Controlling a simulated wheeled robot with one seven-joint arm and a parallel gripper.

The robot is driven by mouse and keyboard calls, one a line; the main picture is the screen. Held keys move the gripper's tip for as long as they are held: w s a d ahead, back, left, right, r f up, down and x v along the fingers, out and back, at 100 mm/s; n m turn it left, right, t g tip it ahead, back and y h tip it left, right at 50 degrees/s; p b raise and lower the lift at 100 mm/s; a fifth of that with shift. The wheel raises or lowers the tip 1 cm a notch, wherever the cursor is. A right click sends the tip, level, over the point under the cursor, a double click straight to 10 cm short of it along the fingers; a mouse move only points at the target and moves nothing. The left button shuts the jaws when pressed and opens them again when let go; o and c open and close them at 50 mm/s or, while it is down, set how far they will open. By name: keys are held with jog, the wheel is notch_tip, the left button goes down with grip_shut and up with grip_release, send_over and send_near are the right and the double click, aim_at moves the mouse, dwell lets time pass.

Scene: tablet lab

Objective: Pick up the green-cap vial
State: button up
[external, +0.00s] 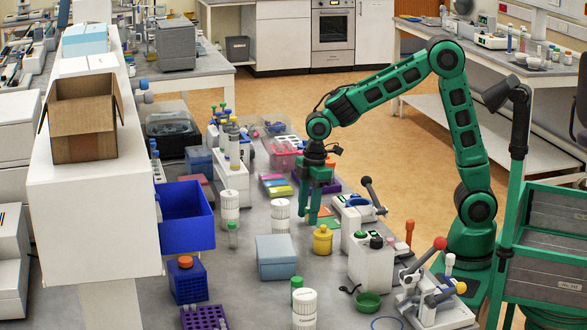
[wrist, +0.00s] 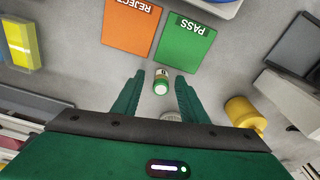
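My gripper (wrist: 159,77) is open, one finger on each side of the vial. In the external view my gripper (external: 315,218) points down over the bench, behind the yellow pot. I cannot make out this vial there; the fingers may hide it. Other green-capped containers stand elsewhere: a slim tube (external: 232,236) and a bottle (external: 296,284) near the front.
A green PASS mat (wrist: 185,42) and an orange REJECT mat (wrist: 131,22) lie beyond the vial. A yellow pot (wrist: 245,113) stands to the right in the wrist view. White jars (external: 280,216), a blue-grey box (external: 276,257) and lever devices (external: 370,262) surround this area.

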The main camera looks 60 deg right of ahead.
grip_shut()
jog(key=shift+r, duration=0.15)
